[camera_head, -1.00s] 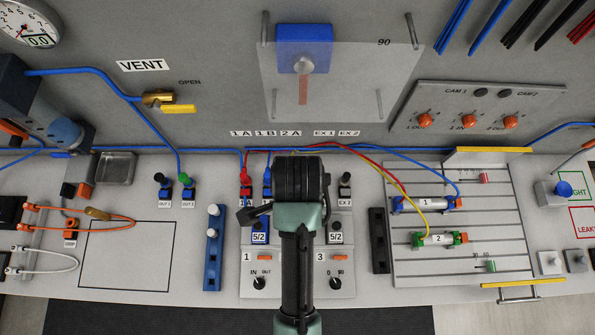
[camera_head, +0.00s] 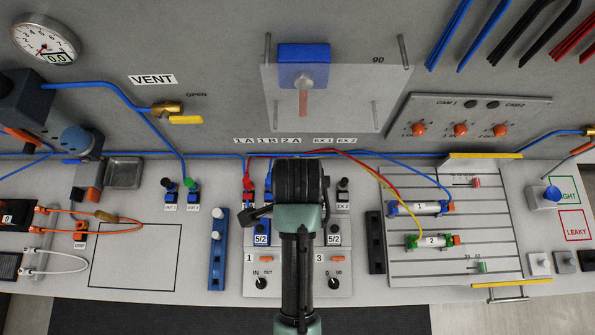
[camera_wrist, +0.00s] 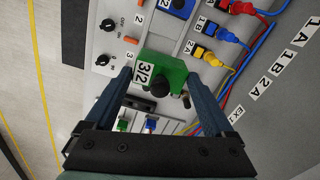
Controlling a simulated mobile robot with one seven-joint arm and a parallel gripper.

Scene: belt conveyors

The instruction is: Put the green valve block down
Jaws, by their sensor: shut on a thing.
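My gripper (camera_wrist: 162,78) is shut on the green valve block (camera_wrist: 172,68) in the wrist view. The block has a white "3/2" label and a black round knob facing the camera. One blue-grey finger lies on each side of it. The block is over the valve console (camera_wrist: 113,12), with a blue valve block (camera_wrist: 178,7) near it at the top. I cannot tell whether the green block touches the console. In the head view my arm and wrist cover the middle of the console (camera_head: 255,295), and they hide the green block and fingertips.
Coloured plugs and hoses (camera_wrist: 228,45) run close beside the green block in the wrist view. In the head view, a blue 5/2 valve (camera_head: 261,230) stands left of my arm. A slotted plate with cylinders (camera_head: 480,215) lies right. An empty black-outlined square (camera_head: 150,255) lies left.

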